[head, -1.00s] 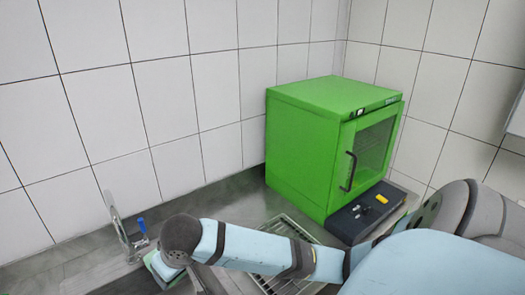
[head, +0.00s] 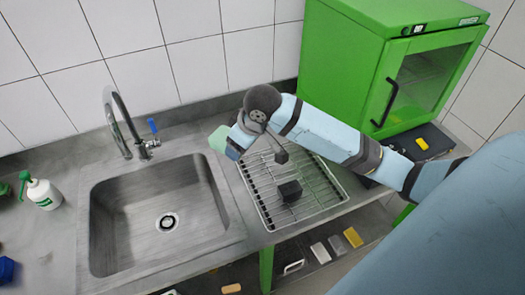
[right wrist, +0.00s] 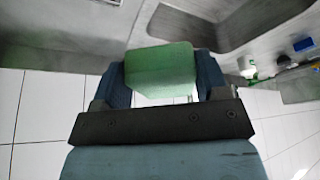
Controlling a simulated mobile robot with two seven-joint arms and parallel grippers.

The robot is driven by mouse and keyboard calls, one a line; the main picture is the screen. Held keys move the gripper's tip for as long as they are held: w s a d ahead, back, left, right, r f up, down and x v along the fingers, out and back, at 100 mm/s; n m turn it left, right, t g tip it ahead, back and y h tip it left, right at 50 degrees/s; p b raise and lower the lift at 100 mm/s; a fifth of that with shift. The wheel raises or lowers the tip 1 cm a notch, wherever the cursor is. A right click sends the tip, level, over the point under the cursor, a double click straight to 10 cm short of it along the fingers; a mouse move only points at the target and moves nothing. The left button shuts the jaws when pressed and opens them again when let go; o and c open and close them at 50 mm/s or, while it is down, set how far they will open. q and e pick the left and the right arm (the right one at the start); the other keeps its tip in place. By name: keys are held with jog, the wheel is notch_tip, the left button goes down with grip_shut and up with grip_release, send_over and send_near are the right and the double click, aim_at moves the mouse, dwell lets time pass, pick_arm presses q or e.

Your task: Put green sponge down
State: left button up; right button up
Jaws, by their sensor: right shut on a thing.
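The green sponge (head: 219,139) is held by my right gripper (head: 234,148), above the counter between the sink and the drying rack in the head view. In the right wrist view the sponge (right wrist: 160,70) sits between the two blue fingers of my right gripper (right wrist: 161,80), which are shut on it. The sponge appears off the counter, though the exact gap is hard to tell. My left gripper is not in view.
A steel sink (head: 160,215) with a tap (head: 128,125) lies left of the sponge. A wire rack (head: 325,205) holding a dark block (head: 290,191) lies right. A green oven (head: 345,70) stands behind.

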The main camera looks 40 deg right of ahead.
jog(key=w+d+f+n+g+y+b, duration=0.2)
jog(key=w+d+f+n+b, duration=0.1)
jog(key=w+d+n+b, duration=0.3)
notch_tip(320, 180, up, 3)
jog(key=n+g+b, duration=0.3)
jog(key=n+b, duration=0.2)
jog(key=n, duration=0.4)
send_over(263, 159)
jog(key=d, duration=0.1)
jog(key=shift+y, duration=0.3)
jog(key=f, duration=1.9)
jog(key=shift+w+d+f, duration=0.15)
jog(key=shift+d+f, duration=0.1)
jog(key=shift+f, duration=0.1)
jog(key=o, duration=0.9)
